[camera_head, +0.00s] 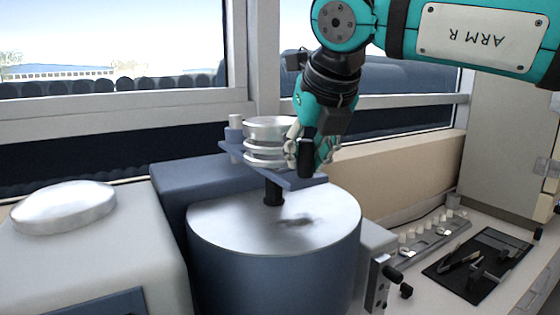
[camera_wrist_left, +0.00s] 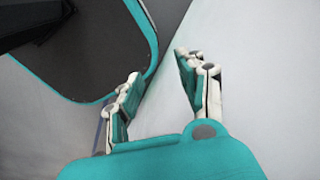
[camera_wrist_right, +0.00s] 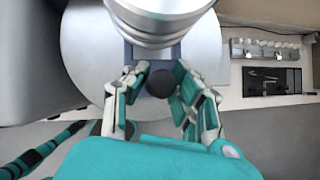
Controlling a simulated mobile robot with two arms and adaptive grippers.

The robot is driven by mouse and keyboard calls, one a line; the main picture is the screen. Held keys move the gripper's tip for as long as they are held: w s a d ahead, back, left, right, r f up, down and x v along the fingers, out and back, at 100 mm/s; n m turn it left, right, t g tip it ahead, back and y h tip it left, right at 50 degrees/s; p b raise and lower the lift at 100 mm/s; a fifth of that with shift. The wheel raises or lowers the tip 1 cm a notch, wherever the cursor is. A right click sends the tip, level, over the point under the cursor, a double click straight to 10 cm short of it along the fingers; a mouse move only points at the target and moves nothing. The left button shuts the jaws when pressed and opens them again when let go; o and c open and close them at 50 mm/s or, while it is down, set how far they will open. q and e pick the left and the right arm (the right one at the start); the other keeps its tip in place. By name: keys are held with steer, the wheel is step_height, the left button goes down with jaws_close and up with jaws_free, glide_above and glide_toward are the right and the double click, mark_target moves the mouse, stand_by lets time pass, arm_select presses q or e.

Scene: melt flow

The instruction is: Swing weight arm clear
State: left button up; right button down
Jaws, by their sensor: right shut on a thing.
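The weight arm (camera_head: 302,181) is a blue plate carrying a stack of silver weights (camera_head: 268,139). It sits on a dark post above the silver top of a blue cylinder (camera_head: 270,275). In the right wrist view the weights (camera_wrist_right: 160,20) are just ahead of the fingers. My right gripper (camera_head: 311,152) is shut on the black upright handle (camera_head: 305,160) at the weight arm's near end. The handle (camera_wrist_right: 158,83) also shows between its fingers in the right wrist view. My left gripper (camera_wrist_left: 160,68) is open and empty, seen only in the left wrist view.
A grey housing with a round silver lid (camera_head: 65,205) stands at left. On the bench at right are a rack of small white pieces (camera_head: 430,235) and a black mat (camera_head: 478,265) with tools. Windows and a sill run behind.

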stand_by(0.4)
steer(key=shift+w+d+p, duration=0.35)
steer(key=shift+w+d, duration=1.7)
steer(key=shift+d, duration=0.1)
steer(key=shift+w+d+p, duration=0.65)
steer(key=shift+w+d, duration=0.25)
steer(key=shift+w, duration=0.3)
steer(key=shift+w+d+p, duration=0.6)
steer(key=shift+w+d, duration=0.25)
steer(key=shift+w, duration=0.3)
